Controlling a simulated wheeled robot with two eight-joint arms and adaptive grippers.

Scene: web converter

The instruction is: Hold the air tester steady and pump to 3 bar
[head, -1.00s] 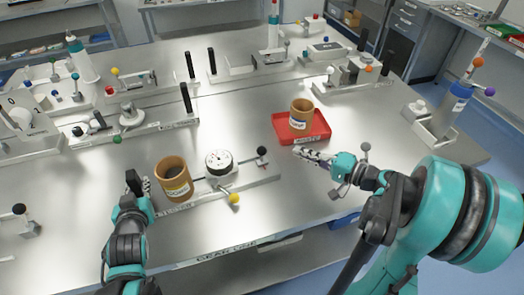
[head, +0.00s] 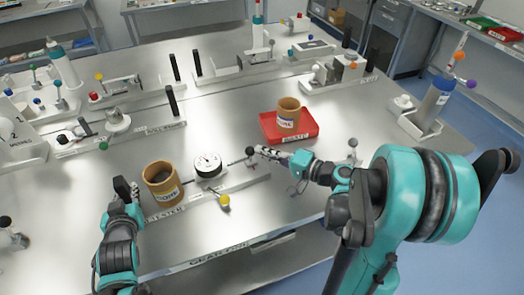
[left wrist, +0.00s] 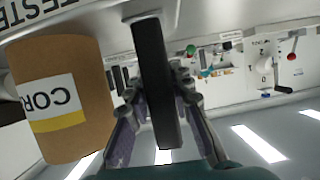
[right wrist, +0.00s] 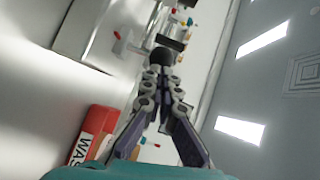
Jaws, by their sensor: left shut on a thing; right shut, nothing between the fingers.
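The air tester (head: 238,190) is a pale base plate near the table's front edge. It carries a round dial gauge (head: 208,164), a brown core (head: 160,186), a yellow knob (head: 224,201) and a rod ending in a black knob (head: 249,151). The gauge reading is too small to tell. My left gripper (head: 127,190) is shut on the black upright handle (left wrist: 155,80) at the tester's left end, beside the core. My right gripper (head: 262,151) is shut and empty, its fingertips at the black knob's right side. The knob is just ahead of them in the right wrist view (right wrist: 161,57); contact is unclear.
A red tray (head: 312,132) labelled as waste stands behind my right gripper with another brown core (head: 288,115) in it. A row of fixtures (head: 120,125) with black posts lies behind the tester. Bare table separates tester and tray.

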